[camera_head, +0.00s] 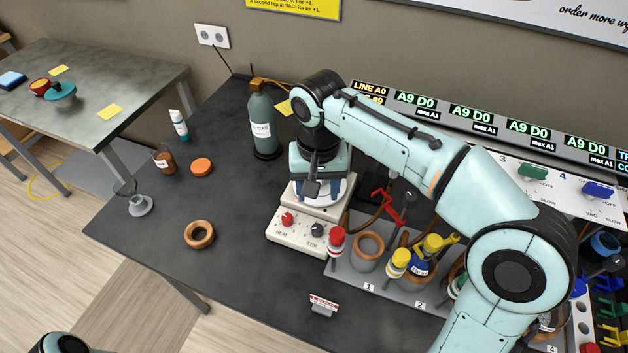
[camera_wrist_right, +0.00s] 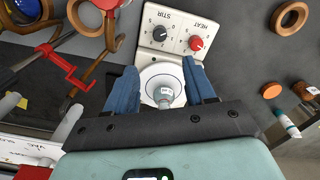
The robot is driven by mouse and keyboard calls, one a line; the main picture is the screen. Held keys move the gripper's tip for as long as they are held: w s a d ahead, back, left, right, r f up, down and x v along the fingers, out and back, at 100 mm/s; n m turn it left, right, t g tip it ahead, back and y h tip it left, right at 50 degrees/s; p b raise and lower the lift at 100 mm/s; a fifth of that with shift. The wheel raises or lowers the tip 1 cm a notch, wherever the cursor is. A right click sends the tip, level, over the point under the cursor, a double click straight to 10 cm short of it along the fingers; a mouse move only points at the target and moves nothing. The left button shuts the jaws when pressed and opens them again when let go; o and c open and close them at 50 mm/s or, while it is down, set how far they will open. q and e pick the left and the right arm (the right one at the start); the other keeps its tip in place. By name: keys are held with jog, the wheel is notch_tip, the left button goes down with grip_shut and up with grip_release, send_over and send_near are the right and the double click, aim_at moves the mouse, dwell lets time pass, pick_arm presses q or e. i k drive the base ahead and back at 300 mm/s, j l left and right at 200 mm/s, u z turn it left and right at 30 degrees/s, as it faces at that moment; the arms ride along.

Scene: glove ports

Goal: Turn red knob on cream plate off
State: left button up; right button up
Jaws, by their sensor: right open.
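The cream plate (camera_head: 300,240) is a hotplate-stirrer on the dark bench, with a round white top. Its front panel carries the red knob (camera_head: 287,219), labelled HEAT, and a dark knob (camera_head: 317,230) labelled STIR. The red knob also shows in the right wrist view (camera_wrist_right: 196,43), past the fingertips; its pointer setting is too small to read. My right gripper (camera_wrist_right: 160,70) is open above the plate's white top, its two blue fingers apart and clear of the red knob. A small grey-capped vessel (camera_wrist_right: 165,97) shows between the fingers. My left gripper is out of view.
A grey bottle (camera_head: 262,122) stands behind the plate. A rack (camera_head: 345,268) with red- and yellow-topped items stands close to its right. A cork ring (camera_head: 199,234) lies on the left, with free bench around it. A red clamp (camera_wrist_right: 68,70) shows in the wrist view.

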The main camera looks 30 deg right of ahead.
aim_at(287, 218)
jog(key=k+j, duration=0.35)
jog(key=j, duration=0.3)
jog(key=k+j, duration=0.2)
jog(key=j, duration=0.1)
